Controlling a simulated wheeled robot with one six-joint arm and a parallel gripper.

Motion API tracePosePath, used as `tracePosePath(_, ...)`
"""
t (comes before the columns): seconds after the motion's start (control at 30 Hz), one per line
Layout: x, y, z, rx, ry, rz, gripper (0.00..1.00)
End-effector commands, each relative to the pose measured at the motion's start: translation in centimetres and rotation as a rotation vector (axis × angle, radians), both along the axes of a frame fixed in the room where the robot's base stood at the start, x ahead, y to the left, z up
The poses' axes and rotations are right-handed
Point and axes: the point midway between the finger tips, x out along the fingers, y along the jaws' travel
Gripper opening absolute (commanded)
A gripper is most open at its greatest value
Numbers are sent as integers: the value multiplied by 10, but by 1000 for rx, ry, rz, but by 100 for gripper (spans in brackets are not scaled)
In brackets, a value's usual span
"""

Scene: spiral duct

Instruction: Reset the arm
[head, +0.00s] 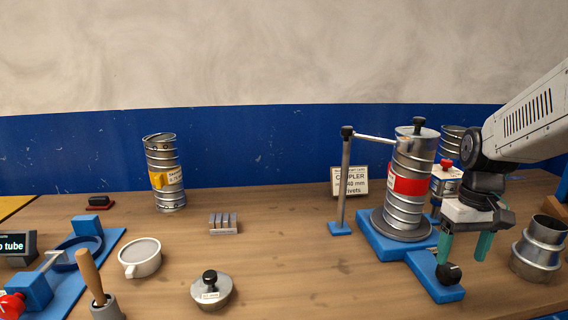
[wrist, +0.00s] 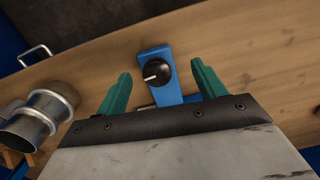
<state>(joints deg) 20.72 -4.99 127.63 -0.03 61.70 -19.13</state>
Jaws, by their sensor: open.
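My gripper (head: 466,247) hangs at the right end of my arm, over the front of a blue fixture in the head view. Its two green fingers are apart with nothing held between them. In the wrist view my gripper (wrist: 160,85) has a black knob (wrist: 156,72) on a blue block (wrist: 155,60) showing between and beyond the fingers. The same knob (head: 448,274) shows in the head view just below the fingertips; I cannot tell whether they touch it. A spiral duct with a red band (head: 408,185) stands upright on the fixture.
A post with a crossbar (head: 346,185) stands left of the duct. A metal coupler (head: 538,250) is close to the right of my gripper. Another duct (head: 164,175), a grey slotted block (head: 223,224) and a lidded round tin (head: 211,290) stand further left. The table's middle is mostly clear.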

Motion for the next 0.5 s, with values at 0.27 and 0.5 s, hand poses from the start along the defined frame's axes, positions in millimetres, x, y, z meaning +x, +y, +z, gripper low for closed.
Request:
tracePosePath(0.27,-78,66,26,-19,-7,-97,70)
tracePosePath(0.5,-143,112,38,-33,-85,-70,70)
